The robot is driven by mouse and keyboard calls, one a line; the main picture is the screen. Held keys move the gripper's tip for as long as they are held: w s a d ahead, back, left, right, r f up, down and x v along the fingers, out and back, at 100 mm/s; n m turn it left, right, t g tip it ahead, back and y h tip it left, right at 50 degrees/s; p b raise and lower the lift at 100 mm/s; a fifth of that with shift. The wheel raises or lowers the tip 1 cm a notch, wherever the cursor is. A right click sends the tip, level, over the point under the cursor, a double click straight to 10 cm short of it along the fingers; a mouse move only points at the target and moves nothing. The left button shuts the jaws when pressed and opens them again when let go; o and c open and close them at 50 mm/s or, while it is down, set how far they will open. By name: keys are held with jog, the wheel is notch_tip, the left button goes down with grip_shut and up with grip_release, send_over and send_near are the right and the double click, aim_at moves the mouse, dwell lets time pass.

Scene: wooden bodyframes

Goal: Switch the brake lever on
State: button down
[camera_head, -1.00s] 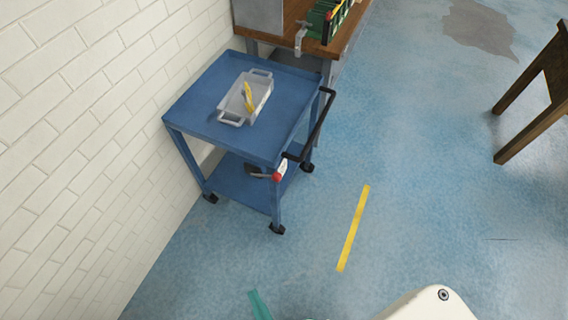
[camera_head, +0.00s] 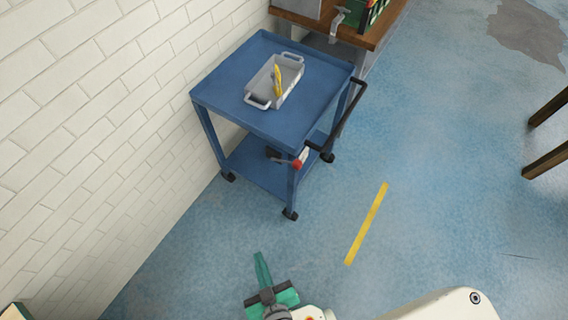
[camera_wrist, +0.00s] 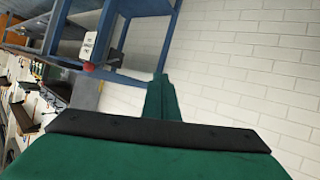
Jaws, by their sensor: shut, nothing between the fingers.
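A blue two-shelf cart (camera_head: 235,108) stands by the white brick wall. The brake lever (camera_head: 297,164) is a small part with a red knob on the cart's near right leg, below the top shelf. In the wrist view the red knob (camera_wrist: 88,66) shows beside a white label (camera_wrist: 90,45) on the blue frame. My gripper (camera_head: 260,258) is green, shut and empty, at the bottom of the head view, well apart from the lever. Its fingers (camera_wrist: 162,98) point up in the wrist view, to the right of the lever.
A grey tray (camera_head: 262,92) with a yellow item lies on the cart top. A black handle (camera_head: 349,112) sticks out at the cart's right. A wooden workbench (camera_head: 375,35) stands behind. The blue floor (camera_head: 440,200) with a yellow stripe (camera_head: 367,224) is clear.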

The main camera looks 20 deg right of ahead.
jog(key=w+d+f+m+g+h, duration=0.1)
jog(key=w+d+f+h, duration=0.2)
jog(key=w, duration=0.5)
jog(key=w+d+f+g+h, duration=0.1)
jog(key=w+d+f+h, duration=0.15)
jog(key=w, duration=0.55)
jog(key=w+d+r+m+g+h, duration=0.1)
jog(key=w+r+m+g+h, duration=0.2)
jog(key=w+r+m+h, duration=0.3)
notch_tip(320, 180, up, 6)
jog(key=shift+w+d+f+m+h, duration=0.15)
jog(key=shift+w+d+m+h, duration=0.25)
jog(key=shift+w+h, duration=0.65)
